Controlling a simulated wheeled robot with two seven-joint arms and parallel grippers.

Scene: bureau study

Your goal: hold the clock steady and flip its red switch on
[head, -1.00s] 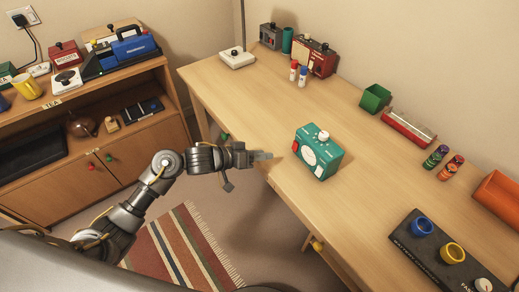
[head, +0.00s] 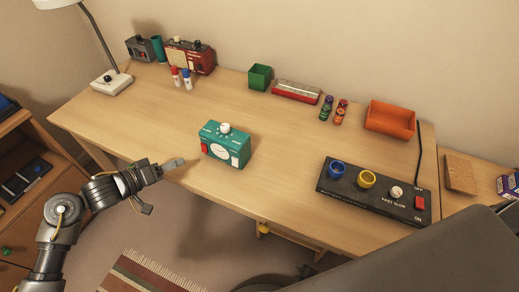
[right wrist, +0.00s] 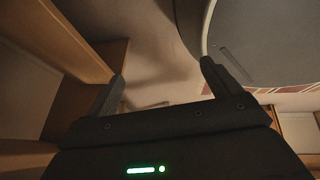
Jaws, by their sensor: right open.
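The teal clock (head: 213,158) stands upright on the desk, left of its middle. Its front has a round white dial and a red switch (head: 205,149) at the left; a white knob is on top. My left gripper (head: 174,164) is at the desk's front edge, left of the clock, pointing at it with a gap between. It is seen edge-on, so its opening does not show. My right gripper (right wrist: 163,82) shows in the right wrist view, open with nothing between its fingers, and away from the clock.
A black panel (head: 345,188) with blue and yellow rings stands to the right on the desk (head: 290,150). A green bin (head: 260,77), a red-sided tray (head: 296,91), spice jars and an orange bin (head: 390,119) line the back. A white-based lamp (head: 111,83) is at far left. Desk around the clock is clear.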

